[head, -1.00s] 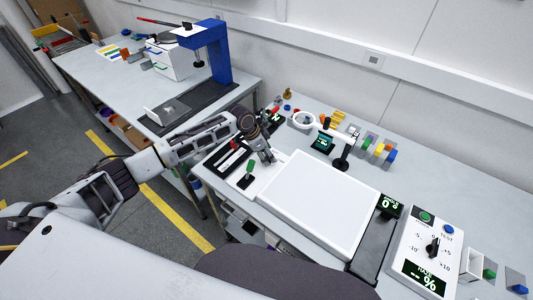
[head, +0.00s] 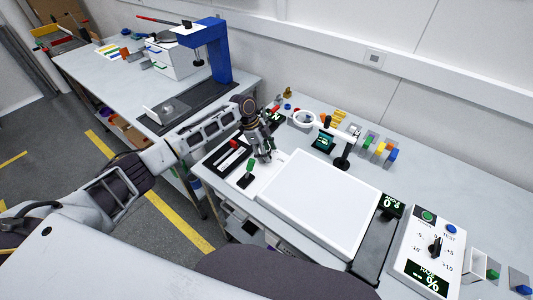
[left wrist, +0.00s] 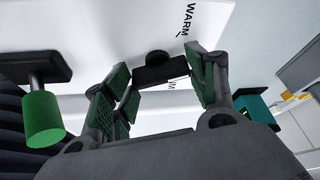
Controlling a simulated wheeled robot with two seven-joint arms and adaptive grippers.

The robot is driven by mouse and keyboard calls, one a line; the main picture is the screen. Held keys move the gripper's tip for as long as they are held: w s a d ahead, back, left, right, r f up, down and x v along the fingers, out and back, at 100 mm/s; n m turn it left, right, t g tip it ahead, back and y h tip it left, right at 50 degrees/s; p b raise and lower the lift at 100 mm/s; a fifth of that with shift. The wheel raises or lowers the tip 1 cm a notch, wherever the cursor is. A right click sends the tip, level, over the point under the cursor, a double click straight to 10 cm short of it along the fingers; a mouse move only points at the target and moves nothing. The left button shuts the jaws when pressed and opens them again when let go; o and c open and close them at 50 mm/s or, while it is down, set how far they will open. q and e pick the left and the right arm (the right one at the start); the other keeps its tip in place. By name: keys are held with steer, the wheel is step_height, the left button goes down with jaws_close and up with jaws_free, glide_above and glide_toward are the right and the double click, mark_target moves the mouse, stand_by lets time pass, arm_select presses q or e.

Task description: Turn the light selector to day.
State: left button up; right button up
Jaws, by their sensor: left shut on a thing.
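The light selector is a black knob (left wrist: 165,70) on a white panel (left wrist: 110,35) in the left wrist view. The word WARM with a short tick is printed just beyond the knob. No DAY mark is readable, and I cannot tell which mark the knob points at. My left gripper (left wrist: 163,88) has its green-padded fingers on either side of the knob and is shut on it. In the head view the left gripper (head: 264,156) is over the panel's far part and hides the knob. My right gripper is not in view.
A green-handled lever (head: 249,166) stands close beside the gripper; its green handle (left wrist: 43,118) also shows in the left wrist view. The big white light plate (head: 320,200) lies to the right. A magnifier ring (head: 304,119) and a dial box (head: 428,255) are also on the bench.

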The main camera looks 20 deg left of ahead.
arm_select(q)
steer(key=shift+w+m+g+b, duration=0.15)
steer(key=shift+m+g+b, duration=0.6)
steer(key=shift+m, duration=1.15)
steer(key=o, duration=1)
steer(key=shift+r, duration=0.1)
steer(key=shift+v, duration=5.9)
steer(key=shift+d, duration=0.2)
